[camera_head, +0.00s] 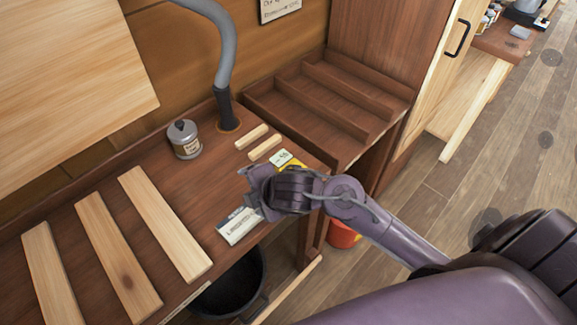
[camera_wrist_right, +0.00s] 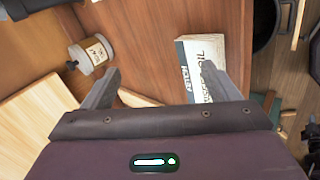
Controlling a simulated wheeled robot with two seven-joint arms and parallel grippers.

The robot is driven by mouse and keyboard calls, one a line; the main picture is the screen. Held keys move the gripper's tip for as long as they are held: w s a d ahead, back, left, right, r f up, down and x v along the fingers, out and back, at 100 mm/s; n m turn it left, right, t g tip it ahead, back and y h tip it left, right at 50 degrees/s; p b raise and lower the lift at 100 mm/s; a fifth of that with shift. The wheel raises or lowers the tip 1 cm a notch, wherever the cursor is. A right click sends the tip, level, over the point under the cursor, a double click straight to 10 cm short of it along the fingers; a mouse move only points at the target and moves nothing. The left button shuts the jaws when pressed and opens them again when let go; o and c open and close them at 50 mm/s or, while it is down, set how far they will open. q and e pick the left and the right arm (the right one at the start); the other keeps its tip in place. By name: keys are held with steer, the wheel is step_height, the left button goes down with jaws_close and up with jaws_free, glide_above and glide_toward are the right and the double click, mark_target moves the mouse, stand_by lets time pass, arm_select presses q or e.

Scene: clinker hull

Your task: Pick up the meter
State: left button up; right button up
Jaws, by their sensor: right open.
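The meter (camera_head: 287,160) looks to be the yellow device with a pale display on the bench. It lies just beyond my right gripper in the head view, and part of it is hidden behind the gripper. I cannot make it out in the right wrist view. My right gripper (camera_head: 251,189) is over the bench's front edge, between the meter and a white labelled box (camera_head: 240,224). Its jaws are open and empty in the right wrist view (camera_wrist_right: 160,82), with the white box (camera_wrist_right: 200,68) near one finger. My left gripper is not in view.
A labelled metal can (camera_head: 185,139) and a grey hose (camera_head: 223,60) stand at the back. Two small wood strips (camera_head: 251,137) lie near the meter. Several pale boards (camera_head: 165,224) lie left. A divided wooden tray (camera_head: 330,100) is at right; a black bucket (camera_head: 232,287) is below.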

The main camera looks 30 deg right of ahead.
steer(key=w+n, duration=0.1)
steer(key=n, duration=0.1)
steer(key=r+n, duration=0.1)
steer(key=n, duration=0.2)
steer(key=w+n, duration=0.1)
steer(key=n, duration=0.2)
steer(key=shift+w+d+r+y, duration=0.1)
steer(key=shift+w+r+y, duration=0.2)
steer(key=shift+y, duration=0.1)
steer(key=d+n, duration=0.2)
steer(key=n, duration=0.3)
steer(key=n+g+h, duration=0.2)
steer(key=n+g, duration=0.2)
steer(key=n, duration=0.3)
glide_toward(293, 167)
steer(key=shift+x, duration=0.75)
steer(key=shift+d+f, duration=0.15)
steer(key=shift+f, duration=0.15)
steer(key=p+x, duration=0.2)
steer(key=x, duration=0.4)
steer(key=shift+f, duration=0.2)
steer(key=shift+w+a+f, duration=0.25)
steer(key=shift+f, duration=0.05)
steer(key=shift+c, duration=0.3)
steer(key=c, duration=1.1)
